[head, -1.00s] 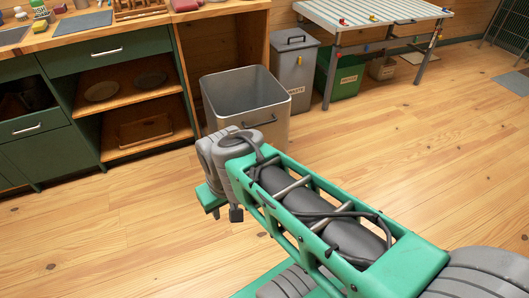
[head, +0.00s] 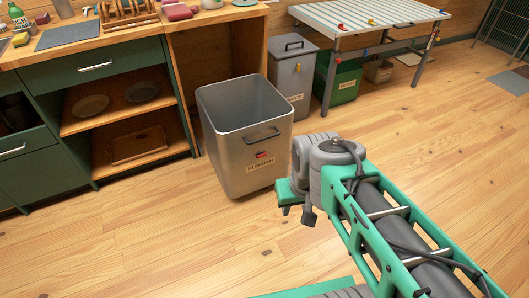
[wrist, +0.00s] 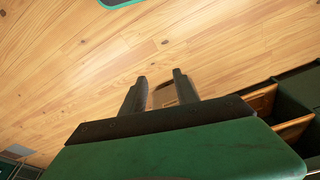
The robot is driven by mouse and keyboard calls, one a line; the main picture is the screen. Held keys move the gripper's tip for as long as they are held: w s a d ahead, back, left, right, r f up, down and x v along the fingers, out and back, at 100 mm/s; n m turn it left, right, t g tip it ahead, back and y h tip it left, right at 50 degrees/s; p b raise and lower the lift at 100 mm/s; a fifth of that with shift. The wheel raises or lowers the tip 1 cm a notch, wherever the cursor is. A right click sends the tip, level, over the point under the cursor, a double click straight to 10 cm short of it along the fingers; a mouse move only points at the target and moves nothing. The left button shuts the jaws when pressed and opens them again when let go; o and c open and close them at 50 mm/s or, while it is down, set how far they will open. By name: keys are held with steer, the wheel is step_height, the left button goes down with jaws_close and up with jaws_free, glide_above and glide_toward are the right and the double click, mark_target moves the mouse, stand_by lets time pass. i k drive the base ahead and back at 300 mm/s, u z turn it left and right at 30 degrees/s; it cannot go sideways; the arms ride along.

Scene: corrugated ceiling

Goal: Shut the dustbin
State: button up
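The dustbin is an open-topped metal bin (head: 228,150) on castors or low feet, standing on the floor in front of an open counter bay. Its inside looks empty. Its front has a dark handle (head: 262,134), a small red tag and a label. No lid shows on it. My gripper (head: 284,208) is low, just right of the bin's front in the head view, apart from it as far as I can tell. In the wrist view its two dark fingers (wrist: 160,80) are spread with floor between them. A small tan shape lies between them, unclear what.
A lidded grey bin (head: 292,78) and a green crate (head: 345,78) stand behind, by a striped-top table (head: 370,14). A green cabinet with open shelves (head: 125,105) is at left. The wooden floor (head: 150,230) in front is clear.

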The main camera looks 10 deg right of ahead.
mark_target(242, 117)
steer(key=u, duration=0.4)
steer(key=i, duration=1.05)
steer(key=u, duration=0.65)
